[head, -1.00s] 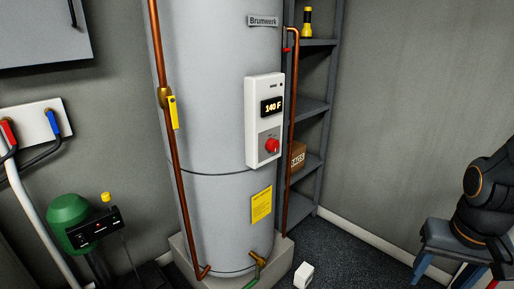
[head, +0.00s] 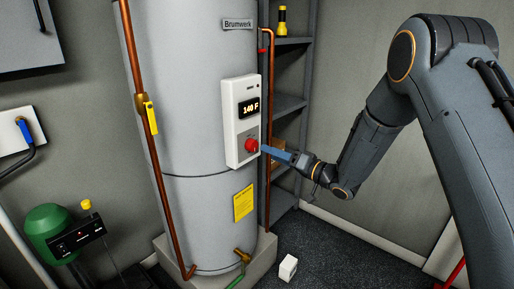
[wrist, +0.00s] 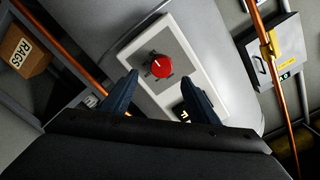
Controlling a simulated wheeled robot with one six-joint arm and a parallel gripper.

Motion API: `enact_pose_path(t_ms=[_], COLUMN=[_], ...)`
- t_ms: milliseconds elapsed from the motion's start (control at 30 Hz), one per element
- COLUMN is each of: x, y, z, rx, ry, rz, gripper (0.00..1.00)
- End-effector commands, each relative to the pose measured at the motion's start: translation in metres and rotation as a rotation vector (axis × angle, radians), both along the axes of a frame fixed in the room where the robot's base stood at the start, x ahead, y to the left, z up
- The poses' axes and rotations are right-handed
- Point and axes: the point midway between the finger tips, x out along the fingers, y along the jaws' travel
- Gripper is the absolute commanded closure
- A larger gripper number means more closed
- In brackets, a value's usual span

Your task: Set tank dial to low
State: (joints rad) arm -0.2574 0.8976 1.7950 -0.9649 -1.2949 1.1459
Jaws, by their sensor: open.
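The tank (head: 180,90) is a tall grey cylinder with a white control panel (head: 234,146) on its front. The panel's display (head: 249,107) reads 140 F. Below it is the red round dial (head: 251,146), which also shows in the wrist view (wrist: 160,67) with a white pointer mark. My gripper (head: 266,150) is just right of the dial in the head view. In the wrist view my gripper (wrist: 157,92) is open, its two blue fingers apart, with the dial ahead between and beyond their tips. I see no contact with the dial.
A copper pipe (head: 268,90) runs close to the panel's right side, with dark shelves (head: 290,105) behind it. A box marked RAGS (wrist: 22,52) shows in the wrist view. A yellow-handled valve (head: 151,117) is on the left pipe. A white block (head: 288,267) lies on the floor.

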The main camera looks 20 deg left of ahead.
Motion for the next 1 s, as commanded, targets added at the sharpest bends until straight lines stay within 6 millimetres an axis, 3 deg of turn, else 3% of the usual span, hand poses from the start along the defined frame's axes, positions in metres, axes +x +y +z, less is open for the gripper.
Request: enact_pose_path(t_ms=[500,933,1000], x=[0.023,0.028,0.028], y=[0.062,0.073,0.073], z=[0.002,0.0,0.001], rx=[0.009,0.008,0.008], ry=[0.0,0.002,0.002], rz=[0.011,0.008,0.008], gripper=[0.45,0.45,0.55])
